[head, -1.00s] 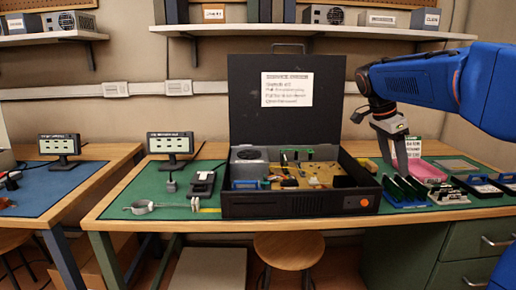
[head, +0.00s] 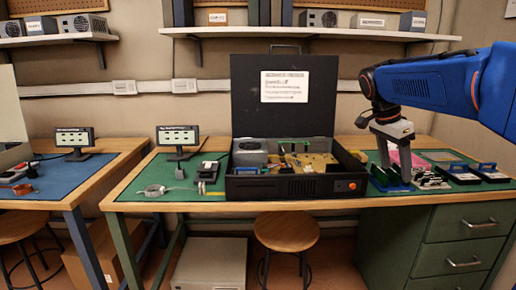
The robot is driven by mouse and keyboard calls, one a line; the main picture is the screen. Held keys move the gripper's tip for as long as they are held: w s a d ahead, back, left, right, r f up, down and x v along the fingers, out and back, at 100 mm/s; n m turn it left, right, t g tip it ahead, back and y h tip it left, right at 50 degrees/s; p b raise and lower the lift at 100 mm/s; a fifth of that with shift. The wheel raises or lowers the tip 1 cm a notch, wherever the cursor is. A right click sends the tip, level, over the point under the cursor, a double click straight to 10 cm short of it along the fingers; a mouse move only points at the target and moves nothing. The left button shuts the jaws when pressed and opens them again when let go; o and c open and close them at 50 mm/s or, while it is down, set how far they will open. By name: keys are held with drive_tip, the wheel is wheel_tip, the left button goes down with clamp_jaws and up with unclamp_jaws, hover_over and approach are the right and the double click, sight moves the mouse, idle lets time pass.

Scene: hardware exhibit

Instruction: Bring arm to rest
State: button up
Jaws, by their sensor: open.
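My blue arm (head: 440,85) reaches in from the right side of the head view and bends down at a dark wrist joint. My gripper (head: 396,178) hangs below it, pointing down over the right part of the workbench. Its grey fingers are open, and I see nothing held between them. The fingertips are in front of or among several small dark and blue trays; I cannot tell whether they touch any. A pink item (head: 402,159) is partly hidden behind the fingers.
An open black case (head: 284,186) with parts inside stands left of my gripper, its lid upright. A shelf (head: 300,32) runs above.

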drive_tip(key=s+a+f+n+t+y, duration=0.1)
drive_tip(key=s+a+f+n, duration=0.2)
drive_tip(key=s, duration=0.6)
drive_tip(key=s+a+f+n+t+y, duration=0.1)
drive_tip(key=s+a+f+n, duration=0.3)
drive_tip(key=s+f+n, duration=0.3)
drive_tip(key=s+a+f+n+t+y, duration=0.2)
drive_tip(key=s+f+n, duration=0.4)
drive_tip(key=s, duration=0.5)
drive_tip(key=shift+s+a+f, duration=0.35)
drive_tip(key=shift+a+f, duration=0.3)
drive_tip(key=shift+f, duration=0.5)
